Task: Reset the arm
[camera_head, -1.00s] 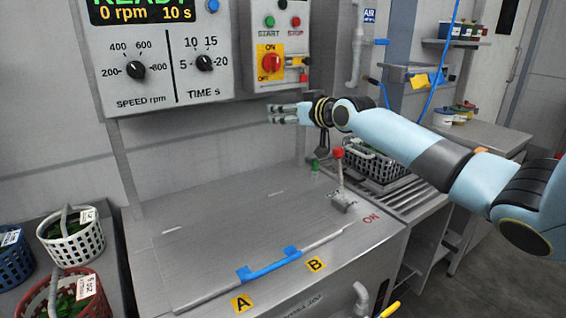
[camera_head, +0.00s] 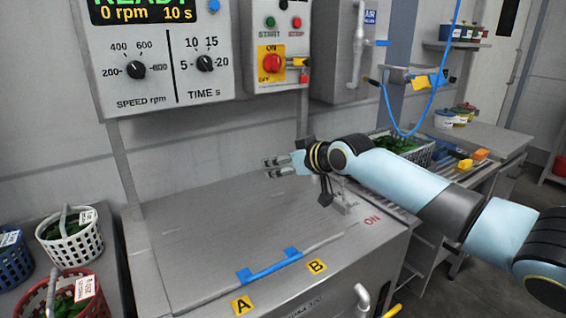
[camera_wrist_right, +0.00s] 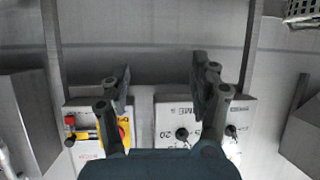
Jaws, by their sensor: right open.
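My right gripper (camera_head: 277,167) is above the back right part of the closed steel lid (camera_head: 215,225) in the head view, pointing left. It is open and empty. In the right wrist view its two fingers (camera_wrist_right: 163,95) are spread apart, with the control panel (camera_wrist_right: 185,125) and the red knob on its yellow plate (camera_wrist_right: 122,130) beyond them. My left gripper is not in view.
A control box (camera_head: 160,55) hangs above the lid, with a switch box (camera_head: 277,50) beside it. A blue handle (camera_head: 270,266) lies along the lid's front edge. White (camera_head: 72,243), red and blue baskets of greens stand at left. Another basket (camera_head: 418,152) stands behind my arm.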

